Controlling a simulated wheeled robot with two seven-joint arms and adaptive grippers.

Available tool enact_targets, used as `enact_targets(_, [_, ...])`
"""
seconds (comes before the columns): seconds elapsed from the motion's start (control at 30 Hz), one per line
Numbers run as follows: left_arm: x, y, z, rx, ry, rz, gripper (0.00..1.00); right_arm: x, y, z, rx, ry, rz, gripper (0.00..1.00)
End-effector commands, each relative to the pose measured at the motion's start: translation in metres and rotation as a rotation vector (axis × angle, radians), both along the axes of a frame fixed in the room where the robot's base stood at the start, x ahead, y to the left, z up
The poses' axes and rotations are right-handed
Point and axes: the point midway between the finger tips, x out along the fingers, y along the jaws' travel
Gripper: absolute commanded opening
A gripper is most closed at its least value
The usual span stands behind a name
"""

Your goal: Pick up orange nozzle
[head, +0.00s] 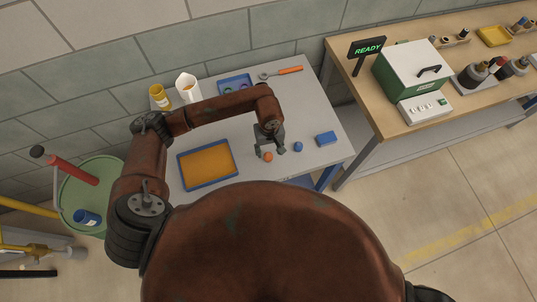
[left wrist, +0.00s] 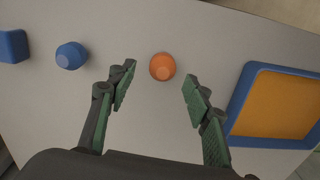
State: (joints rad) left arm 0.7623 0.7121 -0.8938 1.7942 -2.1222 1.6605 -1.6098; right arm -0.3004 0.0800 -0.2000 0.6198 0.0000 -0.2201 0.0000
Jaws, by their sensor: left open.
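The orange nozzle (head: 267,157) is a small round orange piece on the grey table, right by my left gripper (head: 270,147) in the head view. In the left wrist view the orange nozzle (left wrist: 162,67) lies on the table a little beyond the fingertips, centred across the gap. My left gripper (left wrist: 158,80) is open and empty, with green pads on both fingers. The gap between nozzle and fingers shows on both sides. My right gripper is not in view.
A blue nozzle (left wrist: 71,56) and a blue block (left wrist: 12,46) lie to one side; a blue-rimmed orange tray (left wrist: 232,114) lies on the other. Toward the wall stand a yellow can (head: 158,95), a white jug (head: 187,88), a blue tray (head: 234,78) and a wrench (head: 280,72).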

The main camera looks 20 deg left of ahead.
Motion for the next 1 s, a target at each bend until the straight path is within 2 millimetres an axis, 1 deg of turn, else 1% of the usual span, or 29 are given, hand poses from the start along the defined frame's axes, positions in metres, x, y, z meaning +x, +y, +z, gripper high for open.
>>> enact_targets(0.03, [-0.003, 0.001, -0.008, -0.002, 0.005, 0.003, 0.46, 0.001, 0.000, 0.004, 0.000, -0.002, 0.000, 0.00])
enact_targets(0.1, [-0.004, 0.003, -0.018, -0.001, 0.004, 0.003, 0.46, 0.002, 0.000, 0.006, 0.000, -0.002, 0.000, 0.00])
enact_targets(0.23, [-0.003, 0.002, -0.032, -0.002, 0.001, 0.001, 0.46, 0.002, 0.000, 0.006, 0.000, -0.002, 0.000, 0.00])
enact_targets(0.33, [-0.002, 0.003, -0.036, 0.000, 0.001, 0.000, 0.46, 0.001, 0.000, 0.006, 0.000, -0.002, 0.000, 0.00])
enact_targets(0.53, [-0.002, 0.003, -0.036, 0.000, 0.000, 0.000, 0.45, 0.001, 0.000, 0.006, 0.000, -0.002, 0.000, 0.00])
enact_targets(1.0, [-0.002, 0.003, -0.036, 0.000, 0.000, 0.000, 0.13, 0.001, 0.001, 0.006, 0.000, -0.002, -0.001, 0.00])
